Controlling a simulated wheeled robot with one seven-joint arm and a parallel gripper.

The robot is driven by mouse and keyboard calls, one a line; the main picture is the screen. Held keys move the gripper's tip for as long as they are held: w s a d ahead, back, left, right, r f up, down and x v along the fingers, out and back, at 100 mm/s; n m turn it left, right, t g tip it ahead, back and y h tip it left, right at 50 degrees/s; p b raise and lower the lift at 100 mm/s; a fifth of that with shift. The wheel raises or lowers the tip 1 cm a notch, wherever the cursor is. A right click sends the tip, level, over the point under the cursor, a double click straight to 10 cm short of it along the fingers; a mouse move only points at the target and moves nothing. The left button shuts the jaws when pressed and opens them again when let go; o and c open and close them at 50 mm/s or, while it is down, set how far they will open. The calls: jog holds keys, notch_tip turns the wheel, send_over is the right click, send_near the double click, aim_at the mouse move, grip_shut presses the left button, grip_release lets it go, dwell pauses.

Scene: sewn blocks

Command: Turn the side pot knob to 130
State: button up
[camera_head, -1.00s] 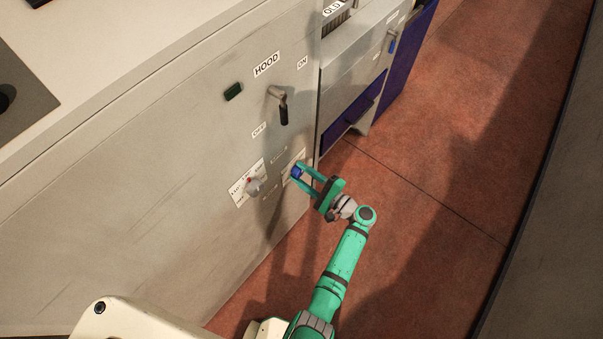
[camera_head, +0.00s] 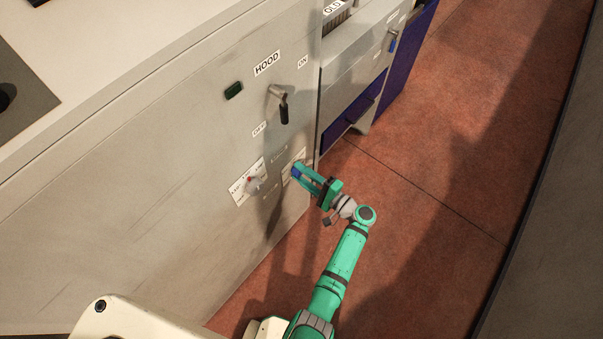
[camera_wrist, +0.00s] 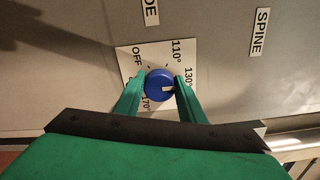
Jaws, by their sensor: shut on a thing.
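The side pot knob is a round blue knob (camera_wrist: 158,82) on a white dial plate (camera_wrist: 134,53) in the wrist view. Its pale pointer mark faces right, close to the right fingertip and near the 130° label (camera_wrist: 189,77). OFF, 110° and 170° also show on the plate; part of the dial is hidden by the fingers. My gripper (camera_wrist: 161,84) has one green finger on each side of the knob and is shut on it. In the head view my gripper (camera_head: 298,170) reaches the panel's lower right, with the knob (camera_head: 296,174) mostly covered.
A blue drawer (camera_head: 350,125) is to the right. The red floor (camera_head: 440,190) is clear.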

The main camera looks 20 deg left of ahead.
jog(key=o, duration=1)
jog(key=shift+o, duration=0.2)
jog(key=v, duration=1)
jog(key=shift+s+d, duration=0.2)
jog(key=shift+d, duration=0.15)
